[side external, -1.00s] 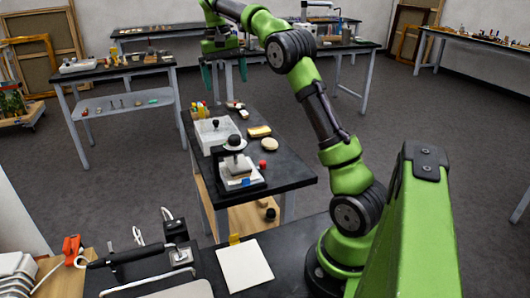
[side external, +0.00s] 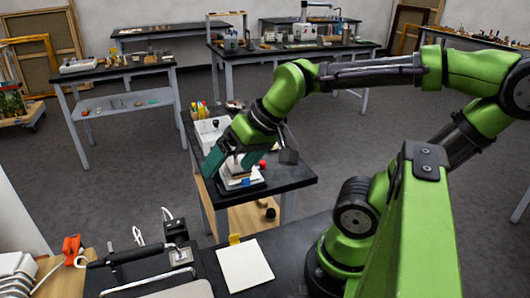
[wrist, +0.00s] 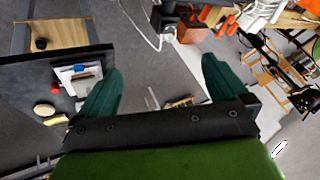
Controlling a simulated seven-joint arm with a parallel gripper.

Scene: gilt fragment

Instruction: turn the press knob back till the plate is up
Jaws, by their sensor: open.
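The small press (side external: 240,184) stands on the dark bench in the side external view, with a pale base and a blue piece at its front. My gripper (side external: 231,165) is in front of its upper part in that view and hides the knob and most of the plate. In the wrist view my gripper (wrist: 160,80) is open, with nothing between its dark green fingers. The press (wrist: 72,76) shows there beside the left finger, not between the fingers. The knob cannot be made out, and I cannot tell the plate's height.
A red ball-like thing (side external: 263,164) sits on the bench close to the press. A white box (side external: 208,129) stands behind it. In the wrist view the dark bench (wrist: 25,85) ends near the left finger, with open floor beyond.

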